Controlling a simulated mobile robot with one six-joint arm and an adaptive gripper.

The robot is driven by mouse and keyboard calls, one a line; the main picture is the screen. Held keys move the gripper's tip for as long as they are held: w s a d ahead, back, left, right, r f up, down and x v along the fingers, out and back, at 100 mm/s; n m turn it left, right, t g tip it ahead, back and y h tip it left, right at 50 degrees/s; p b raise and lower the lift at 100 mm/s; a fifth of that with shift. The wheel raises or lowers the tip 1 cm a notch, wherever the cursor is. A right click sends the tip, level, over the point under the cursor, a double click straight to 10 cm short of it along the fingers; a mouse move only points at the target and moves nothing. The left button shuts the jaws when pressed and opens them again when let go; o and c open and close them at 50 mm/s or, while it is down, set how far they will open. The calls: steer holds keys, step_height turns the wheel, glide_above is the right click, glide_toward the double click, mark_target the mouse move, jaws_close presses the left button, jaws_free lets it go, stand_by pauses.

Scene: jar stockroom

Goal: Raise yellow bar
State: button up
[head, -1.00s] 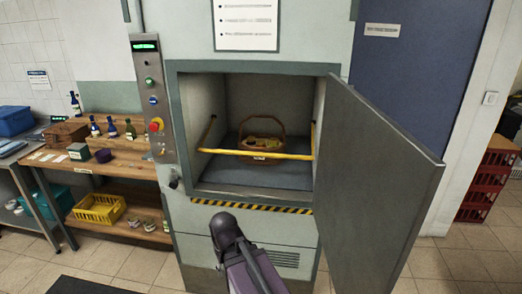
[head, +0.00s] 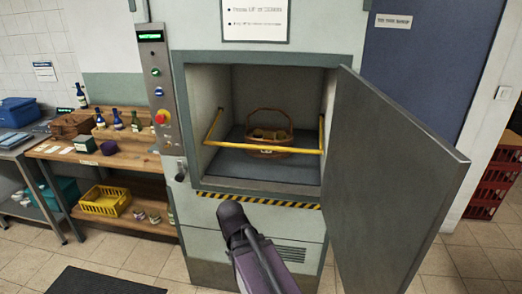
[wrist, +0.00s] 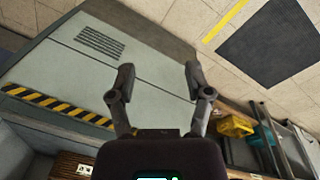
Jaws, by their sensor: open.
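The yellow bar (head: 262,148) runs level across the front of the open lift compartment (head: 262,188), low in its opening. Its side arms slope up and back along the inner walls. A wicker basket (head: 268,140) with a tall handle stands on the compartment floor behind the bar, with round things in it. My gripper (wrist: 158,76) is open and empty in the wrist view, its fingers spread in front of the grey lift front. The bar cannot be made out in the wrist view. In the head view my arm is below the opening, apart from the bar; my fingertips are hidden.
The grey door (head: 395,180) stands open to the right. A control panel (head: 158,100) with a red knob and a handle (head: 181,172) are left of the opening. A wooden bench (head: 125,160) with bottles stands further left. Red crates (head: 495,175) are at far right.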

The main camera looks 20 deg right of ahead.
steer(key=w+d+f+t+h+b, duration=0.1)
steer(key=w+d+h+b, duration=0.25)
steer(key=w+d, duration=0.4)
steer(key=n+t+h+b, duration=0.6)
steer(key=t+h+b, duration=0.2)
steer(key=t+h, duration=0.3)
glide_toward(261, 147)
steer(key=shift+s+a+f+g+h, duration=0.1)
steer(key=shift+a+f+g+h, duration=0.15)
steer(key=shift+a, duration=0.3)
steer(key=shift+s+a+f+g+h, duration=0.1)
steer(key=shift+a+f+g+h, duration=0.1)
steer(key=shift+a, duration=0.35)
steer(key=shift+s+a+f+g+h, duration=0.1)
steer(key=shift+a+f+g+h, duration=0.15)
steer(key=shift+a, duration=0.3)
steer(key=shift+w+d, duration=0.1)
steer(key=p+x, duration=0.2)
steer(key=x, duration=1.1)
steer(key=shift+w+d, duration=0.2)
steer(key=shift+d, duration=0.1)
steer(key=shift+c, duration=0.3)
